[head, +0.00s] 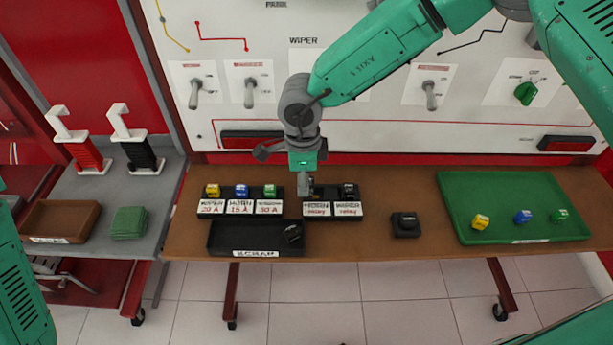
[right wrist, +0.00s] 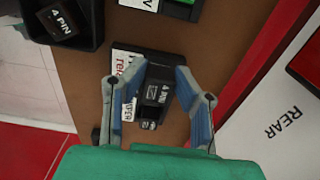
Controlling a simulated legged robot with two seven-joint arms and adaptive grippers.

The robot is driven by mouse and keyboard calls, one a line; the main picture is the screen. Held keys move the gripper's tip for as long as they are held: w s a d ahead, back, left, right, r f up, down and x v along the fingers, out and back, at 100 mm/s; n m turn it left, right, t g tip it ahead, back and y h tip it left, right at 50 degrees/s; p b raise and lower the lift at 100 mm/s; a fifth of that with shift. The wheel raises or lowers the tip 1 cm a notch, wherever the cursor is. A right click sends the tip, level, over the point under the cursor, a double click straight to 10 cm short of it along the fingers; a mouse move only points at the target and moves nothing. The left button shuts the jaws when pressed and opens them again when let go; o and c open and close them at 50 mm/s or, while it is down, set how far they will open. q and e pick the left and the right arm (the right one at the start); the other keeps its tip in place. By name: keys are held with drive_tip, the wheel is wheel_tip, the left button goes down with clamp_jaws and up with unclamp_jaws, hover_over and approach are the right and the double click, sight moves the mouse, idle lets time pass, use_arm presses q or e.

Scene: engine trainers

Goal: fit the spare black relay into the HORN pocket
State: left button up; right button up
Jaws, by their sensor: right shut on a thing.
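My right gripper (head: 305,190) points down over the HORN relay pocket, behind its white HORN label (head: 317,208). The gripper hides most of the pocket in the head view. The WIPER pocket beside it, behind its label (head: 348,209), has a black relay (head: 348,190). My left gripper is out of view.
A black scrap tray (head: 240,250) holds another black relay (head: 292,233). A black block (head: 405,225) stands on the brown table. Fuses in yellow, blue and green stand in the left holders. A green tray (head: 500,190) with fuses lies at right. The switch panel rises behind.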

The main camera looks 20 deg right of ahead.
drive_tip(key=shift+d, duration=0.2)
drive_tip(key=d, duration=0.3)
drive_tip(key=shift+d+f, duration=0.15)
drive_tip(key=shift+f, duration=0.1)
drive_tip(key=shift+a+r, duration=0.15)
drive_tip(key=shift+a, duration=0.8)
drive_tip(key=shift+a+r, duration=0.1)
drive_tip(key=shift+a, duration=0.8)
drive_tip(key=shift+d+p, duration=0.35)
drive_tip(key=shift+d, duration=0.45)
drive_tip(key=shift+a, duration=0.3)
drive_tip(key=shift+a+r, duration=0.1)
drive_tip(key=shift+a, duration=0.75)
drive_tip(key=shift+d, duration=1.3)
drive_tip(key=shift+a+p, duration=0.3)
drive_tip(key=shift+p, duration=0.05)
drive_tip(key=shift+d+f, duration=0.2)
drive_tip(key=shift+d, duration=0.4)
drive_tip(key=shift+d+f, duration=0.15)
drive_tip(key=shift+d, duration=0.45)
drive_tip(key=shift+a, duration=0.5)
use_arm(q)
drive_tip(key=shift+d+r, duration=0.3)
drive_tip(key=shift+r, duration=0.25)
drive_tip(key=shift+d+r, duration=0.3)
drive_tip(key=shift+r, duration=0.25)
